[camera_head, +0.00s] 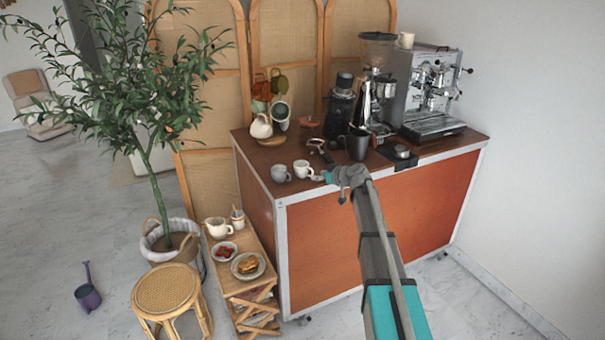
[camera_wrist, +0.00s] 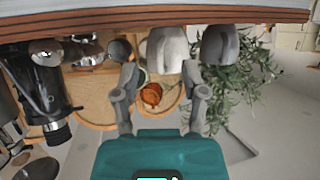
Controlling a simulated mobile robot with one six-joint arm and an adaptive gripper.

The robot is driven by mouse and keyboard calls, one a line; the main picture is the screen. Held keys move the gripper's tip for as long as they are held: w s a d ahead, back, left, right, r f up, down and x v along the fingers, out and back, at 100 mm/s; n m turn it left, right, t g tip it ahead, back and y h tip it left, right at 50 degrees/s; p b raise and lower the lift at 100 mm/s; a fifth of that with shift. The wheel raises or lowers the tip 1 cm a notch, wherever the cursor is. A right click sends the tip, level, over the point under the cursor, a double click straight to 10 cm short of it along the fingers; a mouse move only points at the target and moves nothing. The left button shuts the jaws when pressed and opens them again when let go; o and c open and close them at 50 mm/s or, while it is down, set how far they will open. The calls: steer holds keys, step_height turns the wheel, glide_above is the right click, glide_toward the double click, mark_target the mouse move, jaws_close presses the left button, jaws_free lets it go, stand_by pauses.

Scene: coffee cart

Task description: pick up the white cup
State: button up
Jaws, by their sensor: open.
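The white cup (camera_head: 303,169) stands upright near the front left corner of the coffee cart's dark wooden top (camera_head: 250,150). A grey cup (camera_head: 280,173) stands close to its left. My gripper (camera_head: 328,178) is just to the right of the white cup at the cart's front edge. The wrist view is upside down. There, my gripper (camera_wrist: 160,80) is open, with the white cup (camera_wrist: 167,48) ahead between the lines of its two fingers. The grey cup (camera_wrist: 220,46) is to the right, beyond the right finger. I cannot tell whether a finger touches the white cup.
A portafilter (camera_head: 317,145), a black pitcher (camera_head: 356,143), a grinder (camera_head: 342,100) and an espresso machine (camera_head: 430,90) stand to the right and behind. A white jug (camera_head: 261,127) and a mug rack stand at the back left. A small side table (camera_head: 262,285) stands left of the cart.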

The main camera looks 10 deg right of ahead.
mark_target(304, 171)
steer(key=shift+b+x, duration=0.7)
steer(key=shift+x, duration=1.55)
jaws_close()
